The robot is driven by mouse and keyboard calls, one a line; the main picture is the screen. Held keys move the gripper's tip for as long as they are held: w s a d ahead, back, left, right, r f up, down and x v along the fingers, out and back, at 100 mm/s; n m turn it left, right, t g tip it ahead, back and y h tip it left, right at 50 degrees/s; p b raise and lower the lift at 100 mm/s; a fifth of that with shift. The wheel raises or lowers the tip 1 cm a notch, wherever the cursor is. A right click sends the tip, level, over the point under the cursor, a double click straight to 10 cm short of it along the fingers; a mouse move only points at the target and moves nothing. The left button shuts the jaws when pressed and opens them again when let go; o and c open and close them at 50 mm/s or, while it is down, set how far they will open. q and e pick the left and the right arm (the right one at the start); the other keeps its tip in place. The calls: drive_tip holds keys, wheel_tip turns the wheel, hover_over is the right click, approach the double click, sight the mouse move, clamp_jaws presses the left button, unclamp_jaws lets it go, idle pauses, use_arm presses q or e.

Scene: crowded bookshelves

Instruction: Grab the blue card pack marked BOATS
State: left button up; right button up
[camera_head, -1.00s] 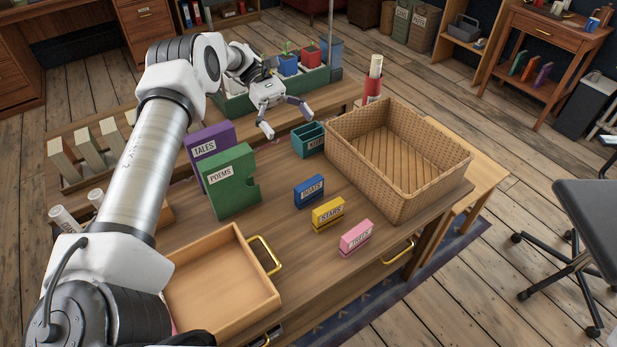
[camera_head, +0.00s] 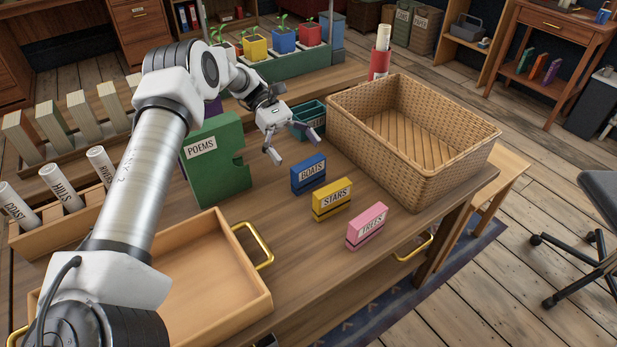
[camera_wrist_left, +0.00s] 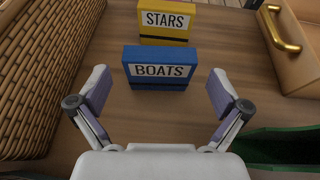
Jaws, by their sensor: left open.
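The blue card pack marked BOATS (camera_head: 309,174) stands upright on the wooden table, in a row with the yellow STARS pack (camera_head: 332,199) and the pink TREES pack (camera_head: 367,227). My left gripper (camera_head: 295,146) is open and empty, just behind and above the blue pack. In the left wrist view the blue pack (camera_wrist_left: 159,68) lies ahead of the spread fingers (camera_wrist_left: 159,93), roughly centred between them and apart from both. The yellow pack (camera_wrist_left: 166,22) stands beyond it. My right gripper is not in view.
A wicker basket (camera_head: 462,147) stands right of the packs. The green POEMS box (camera_head: 217,172) is at left, and a teal holder (camera_head: 304,113) is behind the gripper. A wooden tray (camera_head: 215,278) with brass handles is in front. Bare tabletop surrounds the packs.

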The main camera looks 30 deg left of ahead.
sight(308, 162)
use_arm(q)
drive_tip(key=x, duration=0.4)
drive_tip(key=shift+d+f, duration=0.15)
drive_tip(key=shift+d, duration=0.1)
drive_tip(key=c, duration=1)
drive_tip(key=shift+o, duration=0.2)
